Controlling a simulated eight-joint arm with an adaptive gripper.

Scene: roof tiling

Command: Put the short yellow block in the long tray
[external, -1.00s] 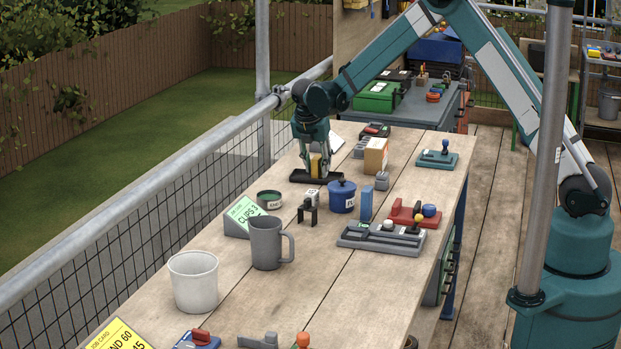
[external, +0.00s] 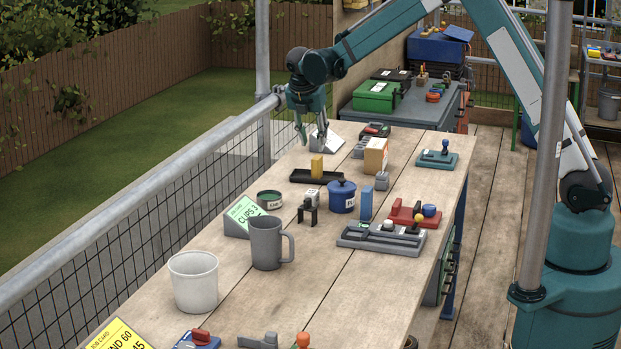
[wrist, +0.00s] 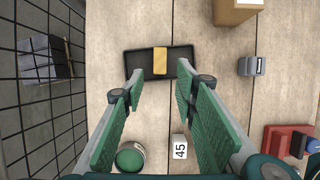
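The short yellow block (external: 317,166) stands upright in the long black tray (external: 333,178) on the workbench. In the wrist view the yellow block (wrist: 160,60) sits near the middle of the tray (wrist: 137,60), between its long walls. My gripper (external: 313,142) is open and empty, raised above and behind the tray in the external view. In the wrist view the two green fingers (wrist: 168,85) are spread wide apart, with nothing between them, and the block shows beyond their tips.
A cardboard box (external: 376,155) and a small grey block (external: 382,181) stand right of the tray. A blue pot (external: 341,196), a white cube (external: 312,193) and a green-topped tin (external: 269,200) are in front. The mesh railing (wrist: 40,90) runs along the left.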

